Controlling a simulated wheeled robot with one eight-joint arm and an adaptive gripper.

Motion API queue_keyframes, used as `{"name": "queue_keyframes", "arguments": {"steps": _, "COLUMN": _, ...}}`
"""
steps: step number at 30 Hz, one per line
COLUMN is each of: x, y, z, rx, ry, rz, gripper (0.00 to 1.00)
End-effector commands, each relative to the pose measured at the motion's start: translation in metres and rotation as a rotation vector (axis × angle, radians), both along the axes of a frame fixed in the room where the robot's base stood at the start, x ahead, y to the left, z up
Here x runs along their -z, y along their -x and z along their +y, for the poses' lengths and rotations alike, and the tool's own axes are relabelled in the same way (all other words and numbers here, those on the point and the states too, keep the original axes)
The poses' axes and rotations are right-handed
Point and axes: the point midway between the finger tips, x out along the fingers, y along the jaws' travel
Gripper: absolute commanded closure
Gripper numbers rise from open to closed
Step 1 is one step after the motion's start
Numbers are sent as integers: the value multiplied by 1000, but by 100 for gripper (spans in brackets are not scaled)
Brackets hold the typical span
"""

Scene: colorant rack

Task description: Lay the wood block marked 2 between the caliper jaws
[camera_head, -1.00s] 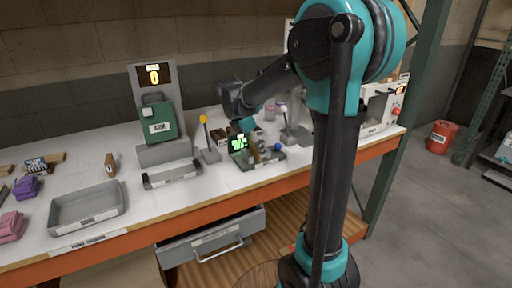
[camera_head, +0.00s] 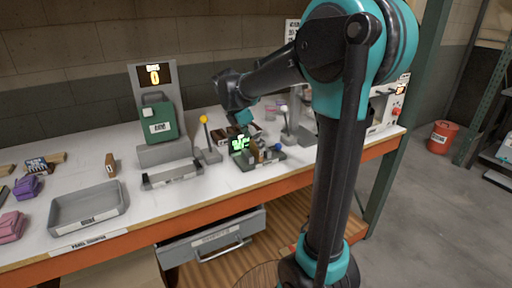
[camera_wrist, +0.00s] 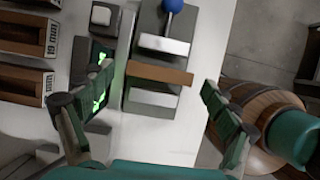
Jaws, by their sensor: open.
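The caliper (camera_head: 268,158) is a dark grey device with a blue knob and a green lit display, right of centre on the bench. In the wrist view its two silver jaws (camera_wrist: 154,97) show, and a brown wood block (camera_wrist: 160,72) lies crosswise between them. The block also shows upright-looking at the caliper in the head view (camera_head: 257,151). No number can be read on it. My gripper (camera_wrist: 158,108) is open and empty, its fingers apart on either side of the caliper, above the bench. In the head view it hangs just behind the caliper (camera_head: 243,126).
Brown open-topped bins (camera_wrist: 22,80) with labels stand left of the caliper in the wrist view. A yellow-topped lever (camera_head: 206,135) and a grey tray (camera_head: 88,207) are farther left. Another small wood block (camera_head: 110,165) stands behind the tray. An open drawer (camera_head: 215,236) juts out below.

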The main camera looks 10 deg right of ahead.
Motion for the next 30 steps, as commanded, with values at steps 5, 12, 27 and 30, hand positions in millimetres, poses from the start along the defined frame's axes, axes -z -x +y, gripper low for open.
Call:
{"name": "queue_keyframes", "arguments": {"steps": 5, "x": -36, "y": 5, "z": 15, "rx": -2, "ry": 0, "rz": 1, "gripper": 11}}
{"name": "queue_keyframes", "arguments": {"steps": 12, "x": -71, "y": 9, "z": 29, "rx": -2, "ry": 0, "rz": 1, "gripper": 11}}
{"name": "queue_keyframes", "arguments": {"steps": 27, "x": -84, "y": 11, "z": 33, "rx": -1, "ry": 0, "rz": 0, "gripper": 11}}
{"name": "queue_keyframes", "arguments": {"steps": 30, "x": -84, "y": 11, "z": 33, "rx": -1, "ry": 0, "rz": 0, "gripper": 11}}
